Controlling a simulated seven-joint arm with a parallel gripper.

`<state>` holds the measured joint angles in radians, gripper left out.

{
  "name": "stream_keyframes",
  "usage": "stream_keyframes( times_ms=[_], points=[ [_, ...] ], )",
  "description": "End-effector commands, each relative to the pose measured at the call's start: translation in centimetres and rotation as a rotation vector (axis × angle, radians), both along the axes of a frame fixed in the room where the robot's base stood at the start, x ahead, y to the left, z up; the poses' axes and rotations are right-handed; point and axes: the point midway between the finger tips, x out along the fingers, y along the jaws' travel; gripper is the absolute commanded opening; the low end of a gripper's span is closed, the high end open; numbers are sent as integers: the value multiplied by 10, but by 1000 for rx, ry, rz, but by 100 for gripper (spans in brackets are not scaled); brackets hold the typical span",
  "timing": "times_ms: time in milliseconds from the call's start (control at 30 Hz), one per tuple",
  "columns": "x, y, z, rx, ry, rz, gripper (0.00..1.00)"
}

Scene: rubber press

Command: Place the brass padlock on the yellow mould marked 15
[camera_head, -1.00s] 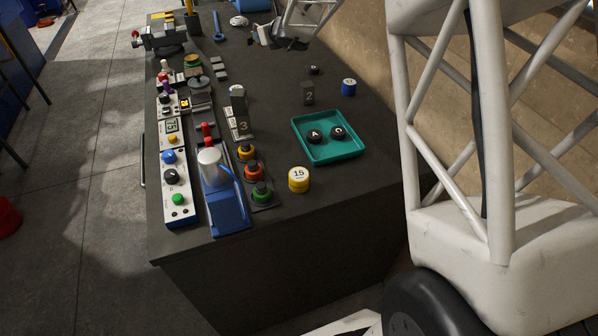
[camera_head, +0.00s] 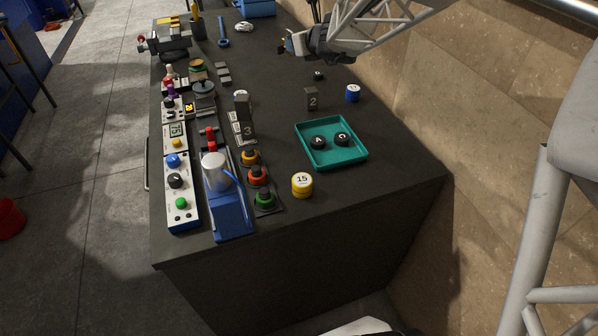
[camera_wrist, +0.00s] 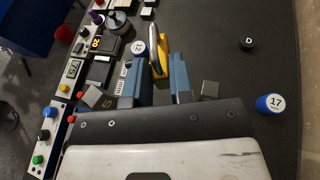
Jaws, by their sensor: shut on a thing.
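The yellow mould marked 15 (camera_head: 302,187) stands upright near the front right of the dark bench, with a white top; nothing lies on it. My gripper (camera_head: 286,47) is above the far right part of the bench, well apart from this mould. In the wrist view my gripper (camera_wrist: 159,72) has its two blue fingers shut on a narrow yellow thing (camera_wrist: 158,50), which appears to be the brass padlock. The padlock is seen nearly edge-on, and the fingers hide part of it. In the head view it is too small to make out clearly.
A teal tray (camera_head: 359,161) with two black round pieces lies behind the mould. Blocks 2 (camera_head: 312,99) and 3 (camera_head: 246,119), a blue mould (camera_head: 352,93) and coloured buttons (camera_head: 258,176) stand nearby. A blue press (camera_head: 229,212) is at left. Bare bench lies right of the mould.

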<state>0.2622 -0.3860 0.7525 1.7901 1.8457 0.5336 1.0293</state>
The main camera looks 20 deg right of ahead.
Motion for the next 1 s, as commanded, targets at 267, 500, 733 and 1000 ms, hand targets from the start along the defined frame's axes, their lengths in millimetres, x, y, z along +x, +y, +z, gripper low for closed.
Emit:
stream_keyframes(
  times_ms=[267, 500, 733, 1000],
  points=[
    [-44, -7, 7, -2, -4, -13, 0],
    [-80, -10, 8, -3, -3, -23, 0],
    [-114, -12, 7, -5, -3, -33, 0],
    [-152, -13, 4, -7, 0, -45, 0]
  ],
)
